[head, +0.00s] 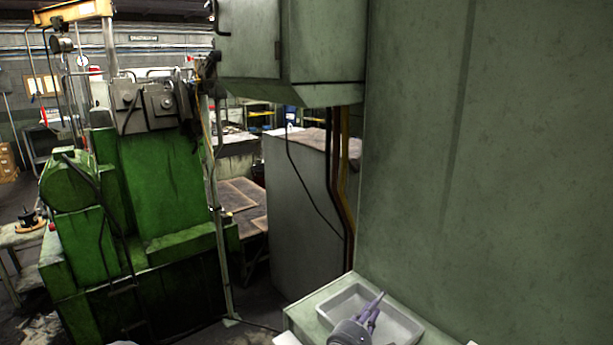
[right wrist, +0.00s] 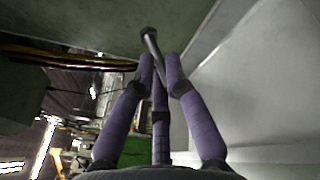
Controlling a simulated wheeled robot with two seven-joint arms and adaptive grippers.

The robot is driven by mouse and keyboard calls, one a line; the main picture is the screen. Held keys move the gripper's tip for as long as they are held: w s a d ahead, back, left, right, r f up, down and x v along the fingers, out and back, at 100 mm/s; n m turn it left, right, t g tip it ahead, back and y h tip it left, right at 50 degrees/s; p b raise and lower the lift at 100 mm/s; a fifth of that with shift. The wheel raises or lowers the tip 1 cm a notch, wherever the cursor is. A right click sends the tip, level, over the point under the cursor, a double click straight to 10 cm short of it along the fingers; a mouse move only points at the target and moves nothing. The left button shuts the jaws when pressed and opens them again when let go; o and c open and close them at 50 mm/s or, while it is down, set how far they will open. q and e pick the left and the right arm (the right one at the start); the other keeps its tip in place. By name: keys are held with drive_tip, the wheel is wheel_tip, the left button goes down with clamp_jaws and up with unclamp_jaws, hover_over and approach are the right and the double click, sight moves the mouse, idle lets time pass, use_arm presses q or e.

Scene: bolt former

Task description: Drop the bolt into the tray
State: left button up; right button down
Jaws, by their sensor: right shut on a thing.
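My right gripper (head: 374,308) is over the pale tray (head: 408,328) at the bottom of the head view. In the right wrist view its purple fingers (right wrist: 160,75) are closed around a dark grey bolt (right wrist: 151,42). The bolt's head points up and away from the fingertips, and its shank slants between them. The tray's pale inner surface (right wrist: 225,90) fills the right side of the right wrist view. My left gripper does not show.
The tray rests on a green ledge (head: 305,309) against a large green machine panel (head: 490,150). A green cabinet (head: 325,55) hangs above, with dark and yellow pipes (head: 343,190) running down. A bright green machine (head: 165,190) stands to the left.

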drive_tip(key=c, duration=1.2)
unclamp_jaws()
drive_tip(key=v, duration=1.2)
